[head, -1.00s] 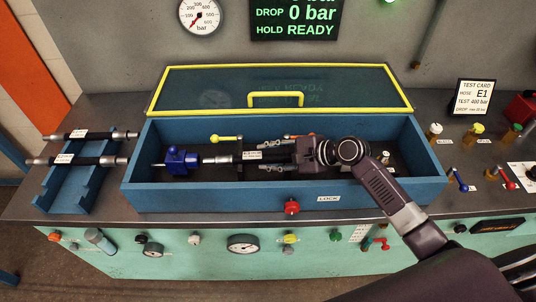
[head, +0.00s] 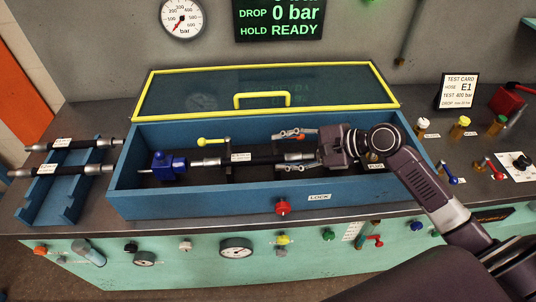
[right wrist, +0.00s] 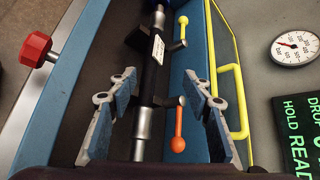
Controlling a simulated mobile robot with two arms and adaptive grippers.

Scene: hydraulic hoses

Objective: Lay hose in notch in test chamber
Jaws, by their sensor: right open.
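A black hose (head: 268,157) with silver ends and a white label lies lengthwise inside the blue test chamber (head: 200,204). Its left end meets the blue coupling block (head: 165,166). Dark supports beneath it are partly hidden, so I cannot tell how fully it sits in the notch. My right gripper (head: 303,149) is open around the hose's right end, one finger on each side. In the right wrist view the hose (right wrist: 150,75) runs between the open fingers (right wrist: 160,105), with visible gaps on both sides. My left gripper is not in view.
The yellow-framed lid (head: 262,101) stands open behind the chamber. A yellow lever (head: 207,141) and an orange lever (right wrist: 178,125) stand along the hose. A blue rack (head: 52,202) at left holds two hoses. A red knob (head: 282,207) is on the chamber's front.

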